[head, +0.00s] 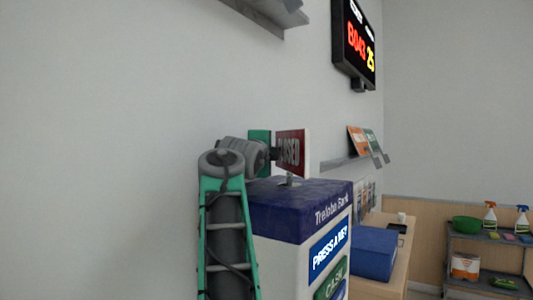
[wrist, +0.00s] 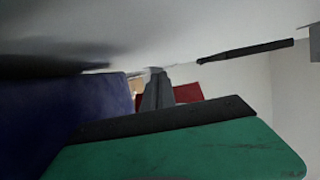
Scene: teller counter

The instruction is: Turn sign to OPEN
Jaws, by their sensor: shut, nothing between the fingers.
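The sign (head: 290,149) is a red panel reading CLOSED, standing upright on a small post on top of the blue-topped kiosk (head: 298,196). My gripper (head: 276,153) is at the left edge of the sign, fingers shut and empty. Whether they touch the sign cannot be told. In the wrist view, my dark fingers (wrist: 157,90) show beyond my green and black hand, with part of the red sign (wrist: 188,94) just past them. The kiosk's blue top (wrist: 95,108) is at the left there. The sign's other face is hidden.
A lit number display (head: 355,45) hangs on the wall above. A wall shelf (head: 345,163) holds leaflets at the right. A blue box (head: 374,252) sits on the counter beyond the kiosk. A cart (head: 485,262) with spray bottles stands far right.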

